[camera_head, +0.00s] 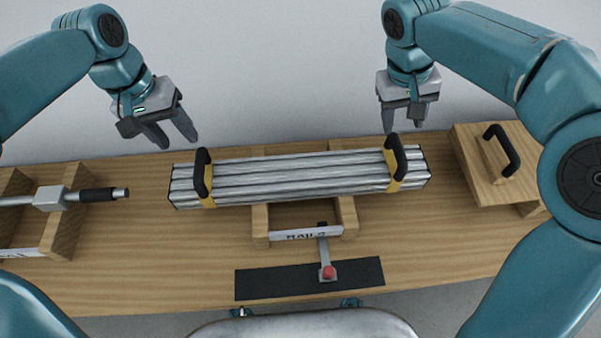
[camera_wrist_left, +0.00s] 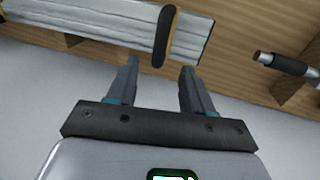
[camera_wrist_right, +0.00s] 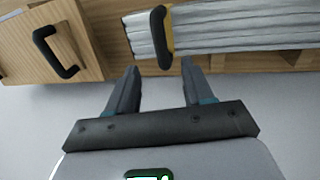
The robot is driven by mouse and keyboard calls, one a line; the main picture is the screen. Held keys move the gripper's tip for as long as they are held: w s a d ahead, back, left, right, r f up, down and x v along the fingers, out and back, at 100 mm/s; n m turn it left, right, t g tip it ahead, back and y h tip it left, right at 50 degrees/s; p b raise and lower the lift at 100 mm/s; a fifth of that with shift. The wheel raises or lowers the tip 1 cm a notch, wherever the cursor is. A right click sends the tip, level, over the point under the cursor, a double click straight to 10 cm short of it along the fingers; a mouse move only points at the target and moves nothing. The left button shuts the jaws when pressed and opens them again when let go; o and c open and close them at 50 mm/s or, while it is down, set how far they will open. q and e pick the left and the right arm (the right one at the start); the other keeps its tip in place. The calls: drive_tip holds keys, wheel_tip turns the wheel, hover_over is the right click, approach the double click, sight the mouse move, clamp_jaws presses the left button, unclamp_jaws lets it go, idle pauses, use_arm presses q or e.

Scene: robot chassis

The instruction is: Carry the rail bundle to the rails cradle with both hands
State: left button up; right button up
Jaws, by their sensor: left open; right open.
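The rail bundle (camera_head: 300,176) is a stack of long grey metal rails with a yellow strap and a black handle near each end. It rests across the wooden rails cradle (camera_head: 260,221), which bears a label at its front. My left gripper (camera_head: 181,140) is open and empty, above and behind the left handle (camera_head: 203,173). In the left wrist view, that handle (camera_wrist_left: 164,36) lies just beyond the fingertips (camera_wrist_left: 160,66). My right gripper (camera_head: 403,127) is open and empty behind the right handle (camera_head: 395,158). In the right wrist view, that handle (camera_wrist_right: 160,38) lies just beyond the fingertips (camera_wrist_right: 161,72).
A wooden box with a black handle (camera_head: 502,150) stands at the right. A metal bar with a black grip (camera_head: 97,195) lies in another cradle at the left. A red-knobbed lever (camera_head: 327,271) stands on a black strip (camera_head: 270,282) in front.

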sight(197, 162)
use_arm(q)
drive_tip(key=f, duration=0.3)
drive_tip(key=d+f, duration=0.1)
drive_tip(key=f, duration=0.5)
drive_tip(key=shift+d+f, duration=0.1)
drive_tip(key=shift+d, duration=0.3)
use_arm(e)
drive_tip(key=f, duration=0.3)
drive_tip(key=d+f, duration=0.1)
drive_tip(key=f, duration=0.5)
drive_tip(key=shift+d+f, duration=0.1)
drive_tip(key=shift+d, duration=0.3)
use_arm(q)
drive_tip(key=shift+d+f, duration=0.1)
drive_tip(key=shift+f, duration=0.4)
use_arm(e)
drive_tip(key=shift+d+f, duration=0.1)
drive_tip(key=shift+f, duration=0.4)
use_arm(q)
drive_tip(key=shift+f, duration=0.2)
use_arm(e)
drive_tip(key=shift+f, duration=0.2)
use_arm(q)
clamp_jaws()
use_arm(e)
clamp_jaws()
use_arm(q)
drive_tip(key=shift+r, duration=0.1)
